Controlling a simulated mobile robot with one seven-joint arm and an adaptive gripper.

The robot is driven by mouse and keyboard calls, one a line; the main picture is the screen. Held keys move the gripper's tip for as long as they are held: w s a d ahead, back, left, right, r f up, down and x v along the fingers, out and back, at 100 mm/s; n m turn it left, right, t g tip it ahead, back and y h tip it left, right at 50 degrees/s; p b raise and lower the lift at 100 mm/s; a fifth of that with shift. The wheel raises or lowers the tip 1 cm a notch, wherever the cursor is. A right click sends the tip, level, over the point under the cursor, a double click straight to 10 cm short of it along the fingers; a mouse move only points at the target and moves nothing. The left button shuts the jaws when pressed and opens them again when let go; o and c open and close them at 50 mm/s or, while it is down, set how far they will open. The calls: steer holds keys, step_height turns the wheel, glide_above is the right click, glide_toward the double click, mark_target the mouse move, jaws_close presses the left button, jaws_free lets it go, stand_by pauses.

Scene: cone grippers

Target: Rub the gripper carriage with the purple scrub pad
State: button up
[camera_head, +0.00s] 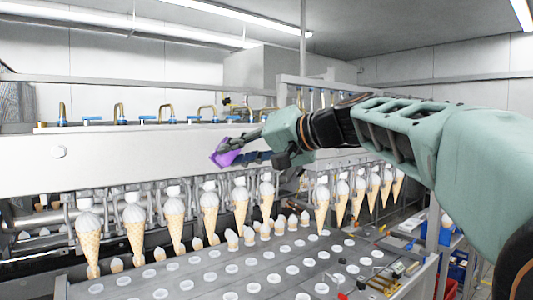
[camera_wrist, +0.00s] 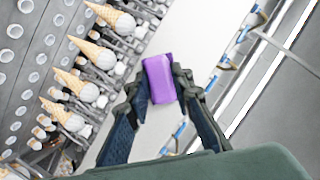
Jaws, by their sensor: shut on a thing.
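The purple scrub pad (camera_wrist: 159,79) is held between the two fingertips of my gripper (camera_wrist: 160,88), which is shut on it. In the head view the pad (camera_head: 224,153) shows at the tip of my gripper (camera_head: 236,150), in front of the gripper carriage (camera_head: 110,158). The carriage is a long white panel running across the picture. In the wrist view the carriage (camera_wrist: 128,140) lies behind the pad and fingers. I cannot tell whether the pad touches the panel or is a little apart from it.
A row of ice cream cones (camera_head: 174,222) hangs under the carriage, close below my gripper. A grey tray plate with round holes (camera_head: 230,268) lies below them. Blue fittings and brass pipes (camera_head: 119,112) stand along the carriage's top. Tools (camera_head: 385,284) lie at the lower right.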

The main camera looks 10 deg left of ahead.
steer(key=w+d, duration=0.2)
steer(key=w, duration=0.1)
steer(key=shift+d, duration=0.25)
steer(key=shift+s+a+b, duration=0.7)
steer(key=shift+s+a, duration=0.65)
steer(key=shift+s, duration=0.15)
steer(key=shift+s+d+f+b, duration=0.2)
steer(key=shift+s+d+b, duration=0.15)
steer(key=shift+b, duration=0.25)
steer(key=shift+s+d+r+b, duration=0.1)
steer(key=shift+s+d+b, duration=0.45)
steer(key=shift+s+d, duration=0.3)
steer(key=shift+s+d+r+b, duration=0.1)
steer(key=shift+s+d+b, duration=0.5)
steer(key=shift+d, duration=0.4)
